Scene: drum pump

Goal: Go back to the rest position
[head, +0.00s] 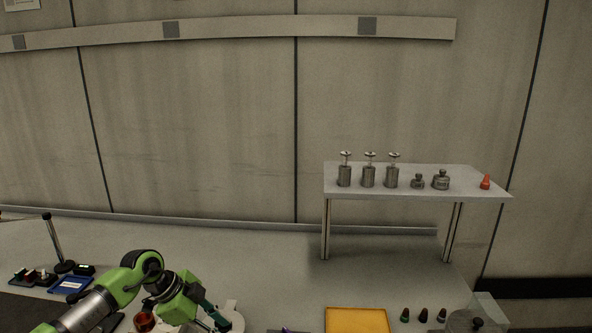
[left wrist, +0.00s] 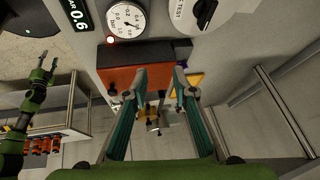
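My left arm comes in at the lower left of the head view. Its gripper (head: 215,316) is low over the bench, beside a white round part (head: 232,318). In the left wrist view the two teal fingers of the left gripper (left wrist: 160,76) stand apart with nothing held between them. They are in front of a box with an orange-red face (left wrist: 145,82). A second green arm shows at the left of that view, apparently my right one; its gripper (left wrist: 47,65) has two dark fingertips slightly apart, with nothing visible between them. The right arm is not in the head view.
A raised shelf (head: 400,188) at the right carries several metal vessels and an orange piece (head: 486,182). A yellow tray (head: 358,321) lies at the front. A dial gauge (left wrist: 126,19) is above my left fingers. The bench's middle is clear.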

